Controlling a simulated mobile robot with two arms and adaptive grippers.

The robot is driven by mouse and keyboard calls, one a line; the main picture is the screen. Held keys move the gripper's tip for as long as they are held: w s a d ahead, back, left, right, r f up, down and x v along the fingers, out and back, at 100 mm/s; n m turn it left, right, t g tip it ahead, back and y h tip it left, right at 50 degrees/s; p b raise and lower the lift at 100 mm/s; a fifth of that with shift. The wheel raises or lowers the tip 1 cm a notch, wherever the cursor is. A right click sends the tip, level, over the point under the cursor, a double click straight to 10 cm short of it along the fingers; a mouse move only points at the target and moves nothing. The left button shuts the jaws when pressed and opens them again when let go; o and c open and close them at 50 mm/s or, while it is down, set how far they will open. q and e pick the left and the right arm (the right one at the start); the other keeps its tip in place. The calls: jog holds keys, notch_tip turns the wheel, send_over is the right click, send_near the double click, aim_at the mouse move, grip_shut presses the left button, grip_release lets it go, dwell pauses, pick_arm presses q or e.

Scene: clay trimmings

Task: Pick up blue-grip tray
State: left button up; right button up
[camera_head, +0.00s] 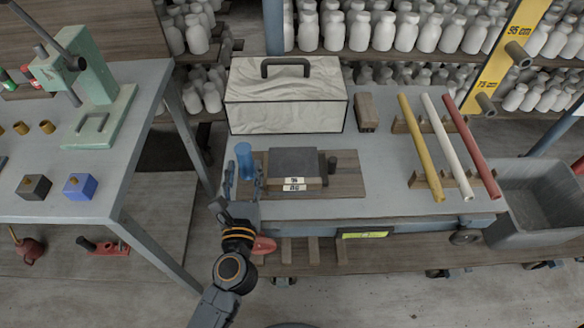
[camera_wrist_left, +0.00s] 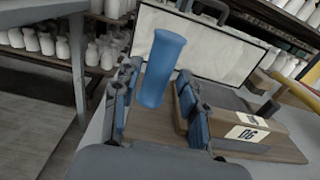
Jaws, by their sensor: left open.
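A flat wooden tray (camera_head: 347,184) lies on the grey table. A blue upright grip (camera_head: 244,160) stands at its left end and a shorter dark grip (camera_head: 332,165) near its right side. A dark-topped block (camera_head: 297,163) with white number labels sits on the tray between the grips. My left gripper (camera_head: 243,178) is at the blue grip, fingers open on either side. In the left wrist view the blue grip (camera_wrist_left: 161,68) rises between the fingers of my left gripper (camera_wrist_left: 157,97), with a gap visible on the left; contact on the right is unclear. My right gripper is out of view.
A white-sided case (camera_head: 285,100) with a black handle stands behind the tray. Yellow, white and red rods (camera_head: 433,148) lie on a wooden rack to the right, beside a grey bin (camera_head: 540,195). Another table (camera_head: 60,205) stands left across a gap.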

pick_arm(q)
jog(key=shift+w+f, duration=0.1)
jog(key=shift+w, duration=1)
jog(key=shift+s, duration=0.1)
jog(key=shift+c, duration=0.3)
grip_shut()
jog(key=shift+r, duration=0.25)
